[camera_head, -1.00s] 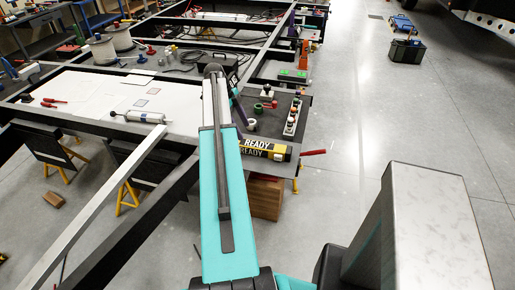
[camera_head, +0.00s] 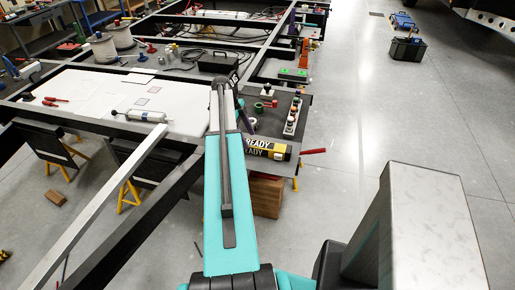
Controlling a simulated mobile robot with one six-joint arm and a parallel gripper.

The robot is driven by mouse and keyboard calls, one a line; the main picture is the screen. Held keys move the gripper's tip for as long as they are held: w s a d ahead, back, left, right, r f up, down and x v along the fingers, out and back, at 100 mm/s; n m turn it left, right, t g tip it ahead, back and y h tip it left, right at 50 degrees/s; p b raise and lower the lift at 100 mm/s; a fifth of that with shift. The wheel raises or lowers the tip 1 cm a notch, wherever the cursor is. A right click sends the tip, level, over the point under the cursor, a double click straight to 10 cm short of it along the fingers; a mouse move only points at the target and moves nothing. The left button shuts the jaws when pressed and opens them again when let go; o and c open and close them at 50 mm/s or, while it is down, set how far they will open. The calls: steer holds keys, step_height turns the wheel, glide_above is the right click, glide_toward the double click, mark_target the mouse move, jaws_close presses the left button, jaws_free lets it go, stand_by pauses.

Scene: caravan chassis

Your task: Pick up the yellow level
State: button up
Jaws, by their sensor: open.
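Small jars and a rack of bottles (camera_head: 292,118) stand behind the bar. A red-handled tool (camera_head: 313,151) sticks out at its right. A white caulking tube (camera_head: 139,116) lies on the pale panel (camera_head: 100,95) at left. Chassis beams cross the left.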

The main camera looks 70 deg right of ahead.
mark_target(252, 142)
steer(key=shift+d+p+x, duration=0.2)
steer(key=shift+p+x, duration=0.7)
steer(key=shift+x, duration=0.35)
steer(key=shift+p+x, duration=0.35)
steer(key=shift+x, duration=0.9)
steer(key=shift+s, duration=0.1)
steer(key=shift+c, duration=0.3)
steer(key=c, duration=1.3)
steer(key=shift+r, duration=0.15)
steer(key=shift+r+b, duration=0.9)
steer(key=shift+r, duration=0.35)
steer(key=s+a+b, duration=0.1)
steer(key=s+a, duration=0.1)
steer(key=a, duration=0.3)
steer(key=s+a+r+b, duration=0.1)
steer(key=s+a+b, duration=0.1)
steer(key=a, duration=0.2)
steer(key=s+a+r+b, duration=0.1)
steer(key=s+a+b, duration=0.1)
steer(key=a, duration=0.3)
steer(key=shift+s+a+r, duration=0.15)
steer(key=shift+s+a, duration=0.05)
steer(key=shift+a, duration=0.15)
